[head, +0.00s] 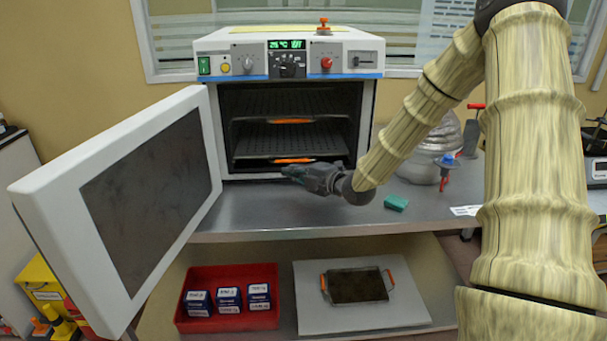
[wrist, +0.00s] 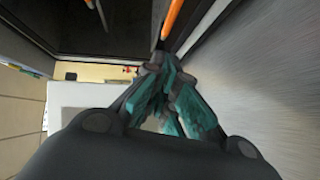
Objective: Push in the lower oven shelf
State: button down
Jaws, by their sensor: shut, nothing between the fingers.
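The oven (head: 368,100) stands on the metal bench with its door (head: 40,200) swung wide open to the left. Inside are two dark wire shelves with orange front handles. The lower shelf (head: 260,148) sits near the oven floor, its orange handle (head: 292,161) close to the opening. The upper shelf (head: 290,105) is above it. My gripper (head: 290,172) is shut and empty, just in front of and below the lower handle. In the wrist view the shut teal-padded fingers (wrist: 165,92) point towards an orange handle (wrist: 172,18). I cannot tell whether they touch the shelf.
A small teal block (head: 396,202) and a blue-and-red item (head: 446,165) lie right on the bench. A silver round vessel (head: 432,150) stands behind. Below are a red bin (head: 240,318) with boxes and a tray (head: 357,285) with orange handles. The bench front is mostly clear.

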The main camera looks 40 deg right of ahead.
jog(key=w, duration=0.1)
jog(key=w+d, duration=0.1)
jog(key=w, duration=0.1)
jog(key=w+f, duration=0.1)
jog(key=w, duration=0.1)
jog(key=shift+w+d+p, duration=0.1)
jog(key=shift+d+p, duration=0.2)
